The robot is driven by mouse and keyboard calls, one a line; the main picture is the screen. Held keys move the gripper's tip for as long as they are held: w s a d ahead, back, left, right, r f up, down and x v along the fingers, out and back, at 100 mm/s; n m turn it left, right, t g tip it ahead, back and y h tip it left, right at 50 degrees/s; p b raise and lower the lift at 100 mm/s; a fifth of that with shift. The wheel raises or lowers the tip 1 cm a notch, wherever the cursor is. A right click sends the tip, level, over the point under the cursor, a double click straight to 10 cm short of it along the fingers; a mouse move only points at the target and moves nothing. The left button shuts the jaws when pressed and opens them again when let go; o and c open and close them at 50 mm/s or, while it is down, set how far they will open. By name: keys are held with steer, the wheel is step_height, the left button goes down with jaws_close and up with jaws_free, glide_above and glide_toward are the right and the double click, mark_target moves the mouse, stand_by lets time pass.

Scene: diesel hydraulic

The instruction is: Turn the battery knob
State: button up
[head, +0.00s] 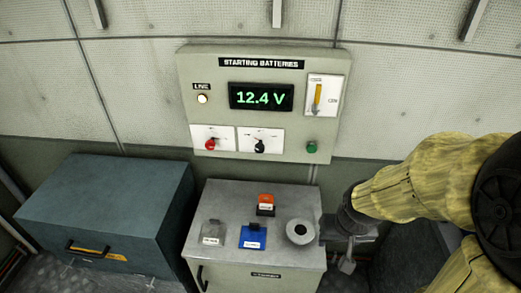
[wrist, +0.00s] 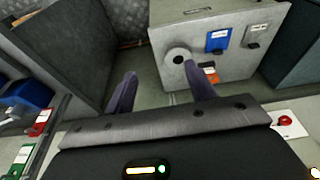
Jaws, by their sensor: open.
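The grey panel labelled STARTING BATTERIES (head: 185,90) is on the wall in the head view. A red knob (head: 210,144) and a black knob (head: 260,146) sit on white plates along its lower part. I cannot tell which one is the battery knob. A red knob on a white plate also shows at the right edge of the wrist view (wrist: 285,119). My gripper (wrist: 162,88) is open and empty, with its two dark fingers apart. It is to the right of the small cabinet in the head view, below and right of the panel, touching neither knob.
The grey cabinet (head: 255,190) below carries a round ring (head: 300,232) and blue, orange and grey items. A teal box (head: 110,200) stands left.

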mark_target(259, 151)
steer(key=w+a+f+t+b, duration=0.2)
steer(key=w+a+f+t, duration=0.15)
steer(key=w+a, duration=0.4)
steer(key=w+a+f+t+b, duration=0.1)
steer(key=w+a+f+t, duration=0.3)
steer(key=w, duration=0.6)
steer(key=w+a+r+t+b, duration=0.2)
steer(key=a+t, duration=0.5)
steer(key=a, duration=0.3)
steer(key=shift+w+r+t+h, duration=0.15)
steer(key=shift+w+t+h, duration=0.1)
steer(key=shift+t+h, duration=0.1)
steer(key=shift+w, duration=0.1)
steer(key=w+p, duration=0.2)
steer(key=w, duration=0.3)
steer(key=w+p, duration=0.2)
steer(key=w, duration=0.4)
steer(key=w+p, duration=0.2)
steer(key=w, duration=0.4)
steer(key=shift+w+d, duration=0.1)
steer(key=shift+d, duration=0.15)
steer(key=shift+c, duration=0.3)
steer(key=c, duration=0.9)
